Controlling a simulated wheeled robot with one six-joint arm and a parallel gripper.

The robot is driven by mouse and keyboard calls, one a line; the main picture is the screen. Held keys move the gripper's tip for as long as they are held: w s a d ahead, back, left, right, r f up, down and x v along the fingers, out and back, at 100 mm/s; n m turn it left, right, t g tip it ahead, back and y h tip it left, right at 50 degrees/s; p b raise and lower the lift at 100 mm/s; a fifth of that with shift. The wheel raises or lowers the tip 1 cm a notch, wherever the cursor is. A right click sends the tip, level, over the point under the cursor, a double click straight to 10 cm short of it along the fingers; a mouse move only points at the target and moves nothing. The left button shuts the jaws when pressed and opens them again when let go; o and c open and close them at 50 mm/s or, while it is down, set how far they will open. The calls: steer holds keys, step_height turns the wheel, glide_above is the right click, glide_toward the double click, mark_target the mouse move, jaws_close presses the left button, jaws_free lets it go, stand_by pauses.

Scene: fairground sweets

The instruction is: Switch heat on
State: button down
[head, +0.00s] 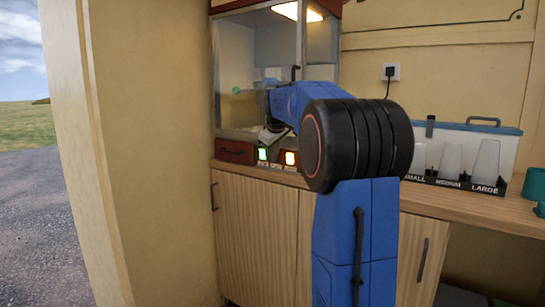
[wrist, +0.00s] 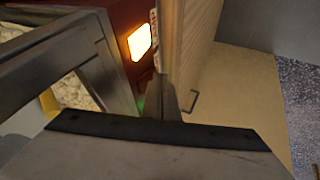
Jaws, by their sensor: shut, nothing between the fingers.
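The glass-sided popcorn machine (head: 232,75) stands on the counter with a dark red panel along its base. A green-lit switch (head: 263,154) and an orange-lit switch (head: 291,158) sit on that panel; their labels are too small to read surely. The orange one also glows in the wrist view (wrist: 139,42). My gripper (head: 268,137) is shut and empty, just above and in front of the green-lit switch. In the wrist view my gripper (wrist: 167,101) points down at the panel, with a green glow beside its tip; contact cannot be told. My arm hides the panel's right part.
Pale popcorn (wrist: 76,91) lies behind the machine's frame. Wooden cupboard doors (head: 255,230) are below the counter. A clear bin (head: 460,140) and several cups in a size rack stand to the right. A cream wall (head: 150,150) closes the left.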

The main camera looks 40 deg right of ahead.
steer(key=shift+d+f+t+h, duration=0.2)
steer(key=shift+f+t+h, duration=0.15)
steer(key=shift+h, duration=0.35)
steer(key=shift+r, duration=0.1)
